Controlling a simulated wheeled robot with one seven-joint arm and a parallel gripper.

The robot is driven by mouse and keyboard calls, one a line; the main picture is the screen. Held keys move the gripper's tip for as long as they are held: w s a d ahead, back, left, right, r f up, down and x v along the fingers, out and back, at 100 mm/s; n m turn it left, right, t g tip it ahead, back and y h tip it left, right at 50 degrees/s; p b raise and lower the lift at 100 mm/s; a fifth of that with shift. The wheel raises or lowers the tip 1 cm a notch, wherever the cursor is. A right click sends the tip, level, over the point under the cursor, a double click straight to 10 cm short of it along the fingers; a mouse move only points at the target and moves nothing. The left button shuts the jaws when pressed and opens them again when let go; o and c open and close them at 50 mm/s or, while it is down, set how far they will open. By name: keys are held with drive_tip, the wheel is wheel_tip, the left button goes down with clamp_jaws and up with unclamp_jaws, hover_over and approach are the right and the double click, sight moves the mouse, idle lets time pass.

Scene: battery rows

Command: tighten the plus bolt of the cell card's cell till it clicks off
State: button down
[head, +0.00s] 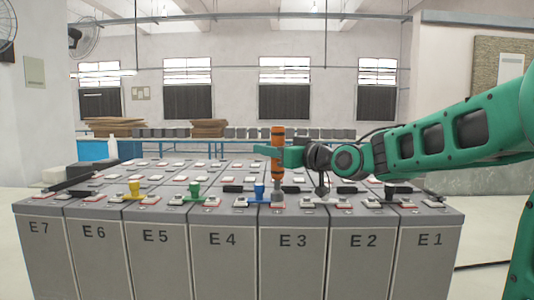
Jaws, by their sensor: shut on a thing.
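My gripper (275,151) is shut on an upright orange tool with dark bands (278,138), above the front row of battery cells. The tool's grey lower end (277,197) is at the top of cell E3 (293,255), beside a blue piece (259,192). It appears to be over a terminal there, but I cannot tell whether it sits on the bolt. The bolt under it is hidden. Red-edged and pale terminals show along the front row. I cannot make out a cell card or plus marks.
Front cells run from E7 (47,255) at left to E1 (428,255) at right. A yellow piece (134,190), a green piece (195,191) and a black piece (389,192) stand up from the tops. More rows lie behind. The space above is clear.

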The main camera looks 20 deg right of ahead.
drive_tip(key=shift+r, duration=2.45)
